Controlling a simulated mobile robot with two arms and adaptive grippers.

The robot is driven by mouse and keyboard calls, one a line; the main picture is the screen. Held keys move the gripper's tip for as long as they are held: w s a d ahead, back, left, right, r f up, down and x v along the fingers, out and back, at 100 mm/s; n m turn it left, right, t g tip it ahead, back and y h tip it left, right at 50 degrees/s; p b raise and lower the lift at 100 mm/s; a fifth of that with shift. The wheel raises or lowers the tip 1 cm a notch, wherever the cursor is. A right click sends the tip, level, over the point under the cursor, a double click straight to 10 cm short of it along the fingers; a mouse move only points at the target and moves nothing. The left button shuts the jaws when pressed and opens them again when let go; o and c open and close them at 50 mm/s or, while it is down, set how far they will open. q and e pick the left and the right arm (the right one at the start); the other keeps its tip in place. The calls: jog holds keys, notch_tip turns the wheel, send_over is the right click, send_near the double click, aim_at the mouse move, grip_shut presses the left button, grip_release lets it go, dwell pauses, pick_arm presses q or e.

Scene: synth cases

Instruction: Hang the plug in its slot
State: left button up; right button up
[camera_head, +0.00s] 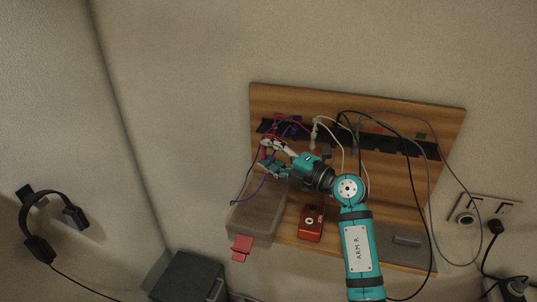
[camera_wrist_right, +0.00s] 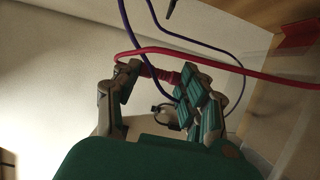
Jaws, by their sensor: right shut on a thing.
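My right gripper (camera_head: 267,157) is at the left end of a wooden board, in front of and a little below a dark slotted strip (camera_head: 399,147). It is shut on a red plug (camera_wrist_right: 160,74), which lies across between the fingers in the right wrist view. The plug's red cable (camera_wrist_right: 245,72) runs off to the right there, and a red cable loops near the strip in the head view. Purple cables (camera_wrist_right: 190,42) pass close to the fingers. Which slot is free is too small to tell. My left gripper is not in view.
Several cables, including a white plug (camera_head: 313,135) and black leads, hang from the strip on the wooden board (camera_head: 400,188). Below stand a translucent bin (camera_head: 258,215) with a red tag and a red box (camera_head: 311,223). Headphones (camera_head: 43,215) hang at left; a wall socket (camera_head: 483,208) is at right.

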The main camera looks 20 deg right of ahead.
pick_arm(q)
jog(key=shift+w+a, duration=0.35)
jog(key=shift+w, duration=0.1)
pick_arm(e)
jog(key=w+d, duration=0.2)
jog(key=w, duration=0.2)
jog(key=shift+w+d, duration=0.1)
jog(key=shift+d, duration=0.3)
pick_arm(q)
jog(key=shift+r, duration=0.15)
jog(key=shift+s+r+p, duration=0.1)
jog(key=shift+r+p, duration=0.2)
jog(key=shift+p, duration=0.05)
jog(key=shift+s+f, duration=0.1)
pick_arm(e)
jog(key=shift+w+d, duration=0.15)
dwell(0.4)
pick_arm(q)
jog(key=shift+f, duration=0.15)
pick_arm(e)
jog(key=shift+w+d, duration=0.3)
jog(key=shift+w, duration=0.2)
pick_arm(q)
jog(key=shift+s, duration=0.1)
pick_arm(e)
jog(key=shift+w+d, duration=0.1)
jog(key=shift+d, duration=0.05)
dwell(0.5)
